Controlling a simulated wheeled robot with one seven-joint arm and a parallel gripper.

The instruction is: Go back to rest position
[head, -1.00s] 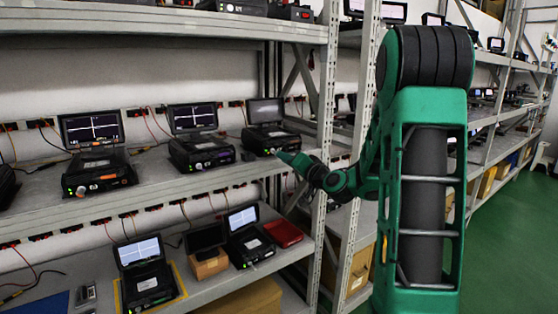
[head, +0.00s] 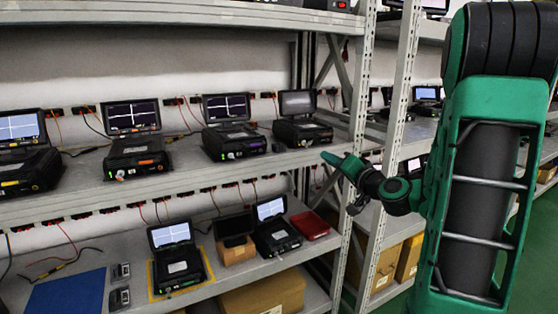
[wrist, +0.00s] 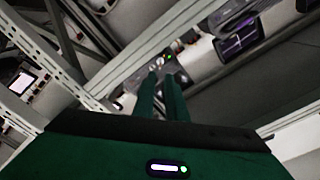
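My gripper (head: 328,160) is at the end of my green arm, in front of the rack upright in the head view. Its tip points left, near the right end of the middle shelf (head: 82,196), with the rightmost tester (head: 300,133) behind and above it. In the wrist view its two green fingers (wrist: 161,78) lie close together with a narrow gap. Nothing shows held between them. I cannot tell if they are fully shut.
Several black testers with screens stand on the middle shelf. The lower shelf holds two testers (head: 177,267), a red box (head: 310,225), a brown box (head: 236,252) and a blue mat (head: 65,295). A metal rack upright (head: 358,110) is close to my gripper. Green floor shows at far right.

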